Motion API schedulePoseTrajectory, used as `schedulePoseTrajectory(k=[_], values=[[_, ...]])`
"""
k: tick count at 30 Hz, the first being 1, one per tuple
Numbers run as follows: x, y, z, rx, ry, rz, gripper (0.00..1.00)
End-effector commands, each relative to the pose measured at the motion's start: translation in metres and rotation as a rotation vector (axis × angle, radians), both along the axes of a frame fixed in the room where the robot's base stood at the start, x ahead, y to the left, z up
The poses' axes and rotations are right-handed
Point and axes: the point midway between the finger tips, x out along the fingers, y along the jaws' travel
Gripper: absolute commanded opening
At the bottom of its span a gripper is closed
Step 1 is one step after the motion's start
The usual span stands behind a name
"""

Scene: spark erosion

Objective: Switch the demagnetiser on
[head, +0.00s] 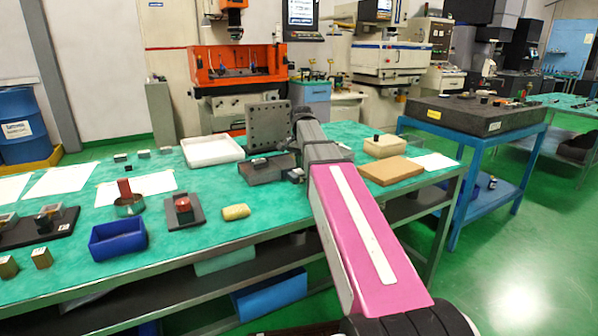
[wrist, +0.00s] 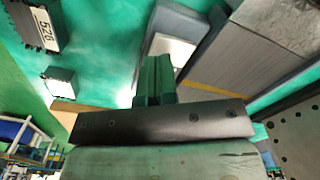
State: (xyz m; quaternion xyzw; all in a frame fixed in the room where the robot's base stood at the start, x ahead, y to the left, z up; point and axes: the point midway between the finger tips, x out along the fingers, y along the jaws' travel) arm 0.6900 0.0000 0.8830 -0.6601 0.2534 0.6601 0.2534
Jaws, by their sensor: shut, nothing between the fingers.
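A low grey unit (head: 268,172) at the back of the green-topped bench, beside my arm, may be the demagnetiser; I cannot tell for sure. In the wrist view a grey ribbed body (wrist: 262,62) with a yellow stripe, right of my fingers, may be the same unit. No switch can be made out. My gripper (wrist: 154,62) is shut and empty, its two dark green fingers together in front of a grey-framed pale surface (wrist: 172,50). I cannot tell whether they touch it. In the head view the fingers are hidden or too small to tell.
A plate with holes (head: 268,126) stands behind the grey unit and shows at the wrist view's right edge (wrist: 296,140). A white tray (head: 212,151) is left; a brown board (head: 391,171) is right. Dark blocks, one labelled 526 (wrist: 46,28), lie left of the fingers.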

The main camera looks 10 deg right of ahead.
Motion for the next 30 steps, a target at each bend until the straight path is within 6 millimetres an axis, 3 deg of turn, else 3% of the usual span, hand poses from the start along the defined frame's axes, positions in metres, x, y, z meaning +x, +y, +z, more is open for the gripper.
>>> schedulePoseTrajectory(k=[30], values=[[0.0, 0.0, -0.013, 0.0, 0.0, 0.0, 0.0]])
